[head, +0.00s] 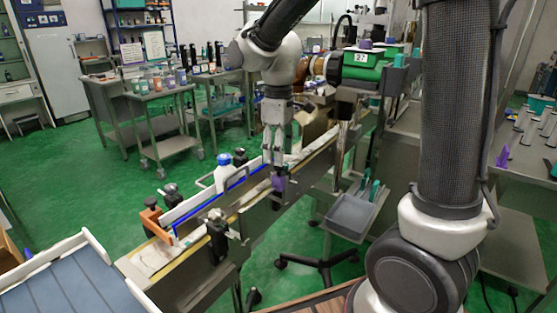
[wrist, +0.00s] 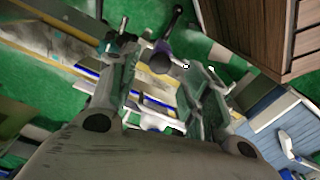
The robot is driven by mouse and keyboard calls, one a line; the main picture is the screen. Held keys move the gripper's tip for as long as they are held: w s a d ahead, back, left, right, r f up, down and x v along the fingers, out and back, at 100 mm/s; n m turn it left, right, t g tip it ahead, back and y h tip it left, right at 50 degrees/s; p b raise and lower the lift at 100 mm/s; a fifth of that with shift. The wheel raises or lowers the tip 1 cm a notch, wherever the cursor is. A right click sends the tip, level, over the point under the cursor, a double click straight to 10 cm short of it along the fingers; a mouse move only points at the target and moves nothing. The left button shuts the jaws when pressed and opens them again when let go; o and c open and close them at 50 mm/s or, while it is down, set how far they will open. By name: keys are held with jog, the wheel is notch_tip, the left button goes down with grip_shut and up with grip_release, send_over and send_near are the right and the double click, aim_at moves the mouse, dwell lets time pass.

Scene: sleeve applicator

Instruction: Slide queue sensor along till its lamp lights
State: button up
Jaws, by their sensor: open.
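A small purple block (head: 278,185), which looks like the queue sensor, sits on the near side of the conveyor rail. My gripper (head: 277,160) points down just above it, fingers reaching toward its top. In the wrist view the purple part with a dark round end (wrist: 161,58) shows between the tips of my open gripper (wrist: 160,66). I cannot tell whether the fingers touch it. No lit lamp can be made out on it; a tiny pale spot shows beside it in the wrist view.
The long conveyor (head: 160,254) runs from front left to back right. A black clamp (head: 217,236) stands on its near side, an orange block (head: 155,222) at its left end. A white bottle (head: 223,173) stands by the blue-edged guide. A grey tray (head: 352,215) lies right of the gripper.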

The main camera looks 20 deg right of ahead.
jog(key=shift+f, duration=1.5)
grip_shut()
jog(key=s+a, duration=0.3)
jog(key=a, duration=0.2)
jog(key=shift+s, duration=0.4)
jog(key=shift+a, duration=0.1)
grip_release()
